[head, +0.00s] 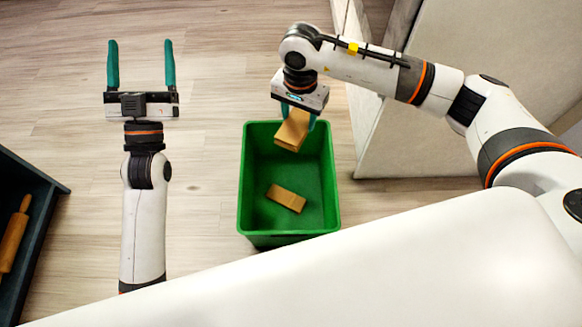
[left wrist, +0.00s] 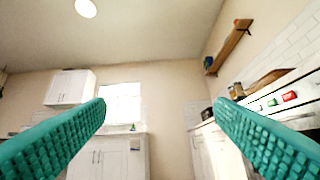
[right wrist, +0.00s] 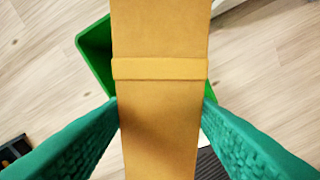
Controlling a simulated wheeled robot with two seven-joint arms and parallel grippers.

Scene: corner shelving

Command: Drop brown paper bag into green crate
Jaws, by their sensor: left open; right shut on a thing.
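My right gripper (head: 297,112) is shut on a brown paper bag (head: 293,130) and holds it over the far end of the green crate (head: 245,190). In the right wrist view the bag (right wrist: 160,100) sits between the two teal fingers (right wrist: 160,125), with part of the crate (right wrist: 95,45) behind it. Another brown paper package (head: 286,198) lies on the crate floor. My left gripper (head: 140,65) is open and empty, well left of the crate; in the left wrist view its fingers (left wrist: 160,125) are wide apart with nothing between them.
The crate stands on a pale wood floor (head: 200,190). A dark open container (head: 45,185) with a wooden rolling pin (head: 14,235) is at the left edge. A light cabinet panel (head: 420,120) stands right of the crate.

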